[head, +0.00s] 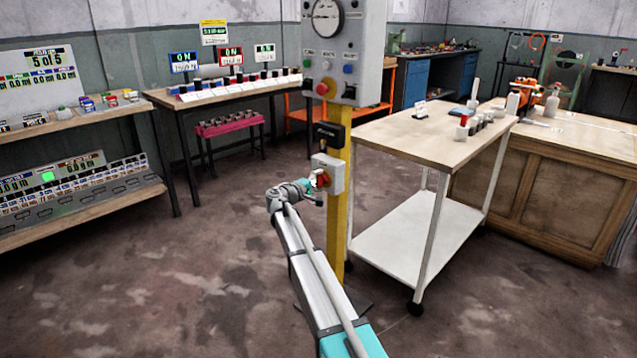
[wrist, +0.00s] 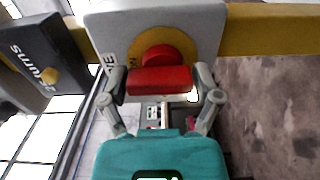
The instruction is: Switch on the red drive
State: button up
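The drive switch is a grey box (head: 328,165) on a yellow post. It has a red handle (head: 323,180) on a yellow disc. In the wrist view the red handle (wrist: 160,80) lies level in the picture, along the line of the post, in front of the grey box (wrist: 185,20). My gripper (wrist: 160,82) has one finger at each end of the handle. Both fingers appear to touch it, so it looks shut on the handle. In the head view my gripper (head: 314,187) is at the box's front, partly hiding the handle.
A black box (head: 328,135) sits just above the switch. Higher up is a grey panel (head: 343,70) with a gauge, coloured buttons and a red mushroom button (head: 322,88). A white trolley (head: 400,240) stands close at right.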

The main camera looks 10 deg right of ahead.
jog(key=shift+o, duration=0.6)
jog(key=shift+a, duration=0.15)
jog(key=v, duration=1.2)
